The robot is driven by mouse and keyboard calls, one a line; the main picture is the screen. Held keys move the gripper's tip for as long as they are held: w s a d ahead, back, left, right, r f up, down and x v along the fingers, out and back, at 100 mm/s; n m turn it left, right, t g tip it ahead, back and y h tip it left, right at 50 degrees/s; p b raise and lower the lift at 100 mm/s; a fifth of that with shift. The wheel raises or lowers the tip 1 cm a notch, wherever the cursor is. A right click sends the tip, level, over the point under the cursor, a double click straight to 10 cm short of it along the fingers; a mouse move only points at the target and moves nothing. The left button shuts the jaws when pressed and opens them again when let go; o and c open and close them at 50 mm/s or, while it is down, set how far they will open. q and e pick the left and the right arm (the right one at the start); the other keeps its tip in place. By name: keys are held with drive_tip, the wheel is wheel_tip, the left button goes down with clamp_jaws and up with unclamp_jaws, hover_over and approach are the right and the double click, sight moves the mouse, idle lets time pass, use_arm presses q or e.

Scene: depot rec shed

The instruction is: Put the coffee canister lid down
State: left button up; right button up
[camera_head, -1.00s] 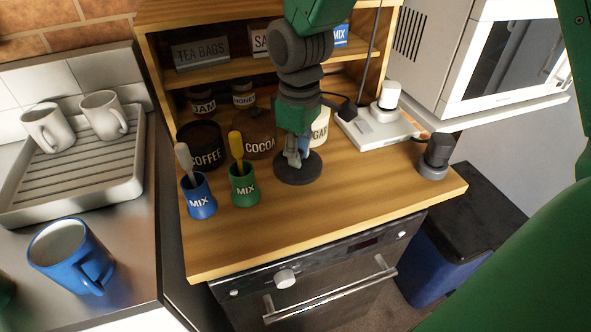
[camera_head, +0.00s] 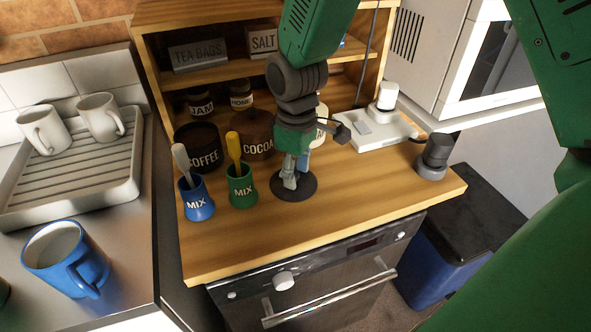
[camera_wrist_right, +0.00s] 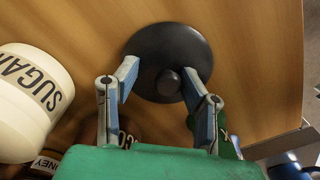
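The dark round coffee canister lid (camera_head: 308,190) appears to lie flat on the wooden counter, right of the green MIX cup. In the right wrist view the lid (camera_wrist_right: 148,62) shows its small round knob. My right gripper (camera_head: 294,172) is directly above the lid, pointing down. In the wrist view its fingers (camera_wrist_right: 160,88) are spread apart, one on each side of the knob, with gaps to it. The coffee canister (camera_head: 204,158) stands at the counter's back left; its top looks dark. My left gripper is not in view.
Blue (camera_head: 197,204) and green (camera_head: 242,192) MIX cups with spoons stand left of the lid. Cocoa (camera_head: 258,145) and sugar (camera_wrist_right: 28,105) canisters stand behind. A white scale-like device (camera_head: 372,133) and dark grinder-like object (camera_head: 434,158) are right. The front counter is bare.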

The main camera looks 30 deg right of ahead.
sight(296, 171)
wheel_tip(296, 171, up, 12)
drive_tip(key=p, duration=0.2)
idle(0.4)
drive_tip(key=shift+r, duration=0.1)
